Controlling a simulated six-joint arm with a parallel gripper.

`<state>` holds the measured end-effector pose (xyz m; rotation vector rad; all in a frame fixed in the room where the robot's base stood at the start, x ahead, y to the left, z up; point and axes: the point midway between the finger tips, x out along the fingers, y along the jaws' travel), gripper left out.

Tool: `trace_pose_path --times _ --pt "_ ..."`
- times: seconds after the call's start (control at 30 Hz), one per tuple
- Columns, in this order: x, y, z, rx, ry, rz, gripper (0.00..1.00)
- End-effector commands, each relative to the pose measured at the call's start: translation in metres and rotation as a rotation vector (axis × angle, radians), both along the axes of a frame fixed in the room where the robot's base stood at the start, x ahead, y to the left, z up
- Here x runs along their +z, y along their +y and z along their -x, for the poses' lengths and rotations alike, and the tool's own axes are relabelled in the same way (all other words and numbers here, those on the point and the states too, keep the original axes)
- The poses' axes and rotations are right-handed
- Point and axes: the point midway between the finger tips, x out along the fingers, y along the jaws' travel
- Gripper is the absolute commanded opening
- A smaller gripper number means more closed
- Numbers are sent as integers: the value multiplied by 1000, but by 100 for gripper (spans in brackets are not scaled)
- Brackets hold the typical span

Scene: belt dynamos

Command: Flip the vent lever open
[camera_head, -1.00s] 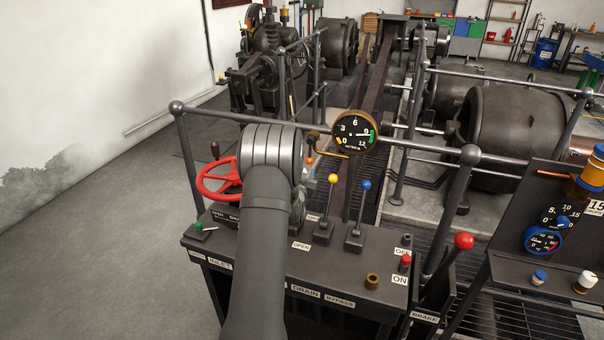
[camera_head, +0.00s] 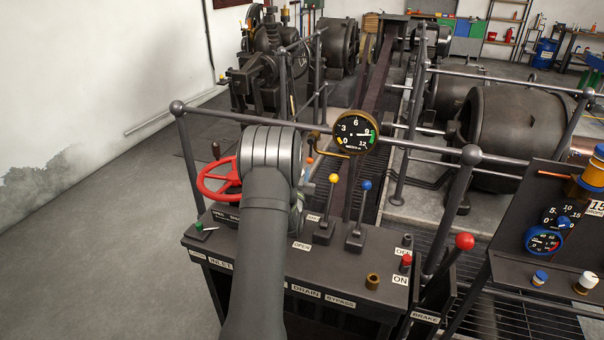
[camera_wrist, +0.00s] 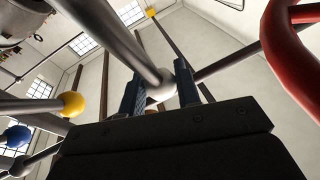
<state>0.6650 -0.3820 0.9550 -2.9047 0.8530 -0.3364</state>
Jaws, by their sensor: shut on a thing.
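In the wrist view a grey lever with a pale ball knob (camera_wrist: 168,82) reaches down between the two fingers of my gripper (camera_wrist: 161,94). My gripper is shut on this lever near its knob. It appears to be the vent lever, though no vent label is readable. In the head view my arm hides the lever and the fingers. An OPEN label (camera_head: 301,246) shows on the console just right of my arm.
Yellow-knobbed (camera_head: 333,179) and blue-knobbed (camera_head: 366,185) levers stand close on the right. A red handwheel (camera_head: 218,180) is close on the left. A railing (camera_head: 320,140) and a gauge (camera_head: 356,133) are behind. A red-knobbed lever (camera_head: 464,241) stands farther right.

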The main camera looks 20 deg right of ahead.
Motion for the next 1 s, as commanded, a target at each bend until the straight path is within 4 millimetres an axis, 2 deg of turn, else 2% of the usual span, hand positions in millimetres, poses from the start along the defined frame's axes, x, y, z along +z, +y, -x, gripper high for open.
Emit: trace_pose_path --times 0.1,0.2,0.5,1.0 --pt "4 11 11 1 -68 69 0" --pt "11 22 22 0 -63 62 0" --pt "14 54 53 2 -59 61 0" --pt "-6 99 98 4 -54 58 0"
